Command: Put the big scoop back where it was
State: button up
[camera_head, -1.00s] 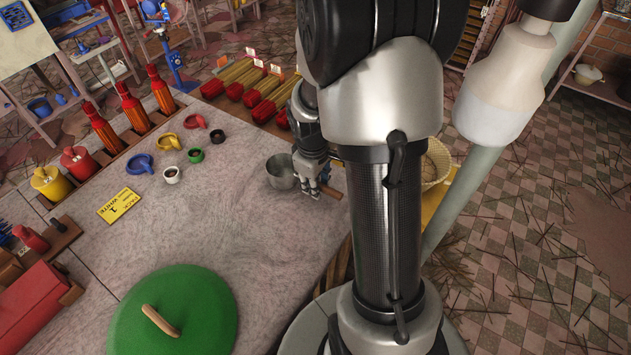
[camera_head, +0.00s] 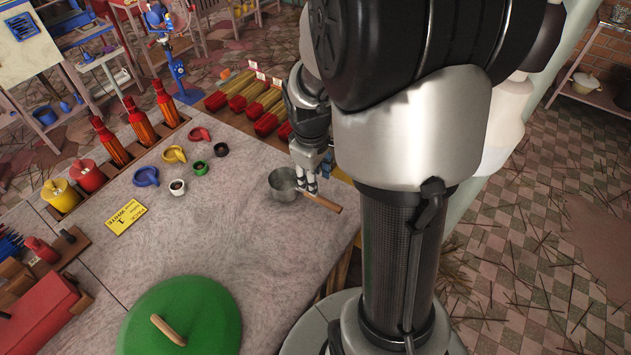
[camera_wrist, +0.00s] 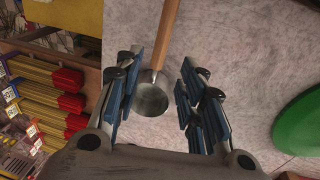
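The big scoop is a grey metal cup (camera_head: 283,185) with a wooden handle (camera_head: 322,202). It lies on the stone tabletop near the right edge, handle pointing right. My gripper (camera_head: 308,185) is just above it, where cup and handle meet. In the wrist view the scoop's cup (camera_wrist: 151,97) shows between the blue-padded fingers of my gripper (camera_wrist: 164,80). The fingers are spread wide with clear gaps, nearer the left one. The gripper appears empty. My arm hides part of the area behind and right.
A green round lid (camera_head: 182,318) is at the front. A yellow card (camera_head: 125,217) lies left. The tabletop's middle is clear.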

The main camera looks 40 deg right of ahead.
jog(key=s+a+r+m+t, duration=0.1)
jog(key=s+a+r, duration=0.2)
jog(key=a+r, duration=0.25)
jog(key=s+a+r+m+t, duration=0.1)
jog(key=s+a+r, duration=0.25)
jog(key=r, duration=0.35)
jog(key=s+a+r+m+t+y, duration=0.1)
jog(key=s+a+r+m, duration=0.1)
jog(key=s+a, duration=0.5)
jog(key=shift+s+a+r+t, duration=0.3)
jog(key=shift+s+r, duration=0.55)
jog(key=shift+a, duration=0.1)
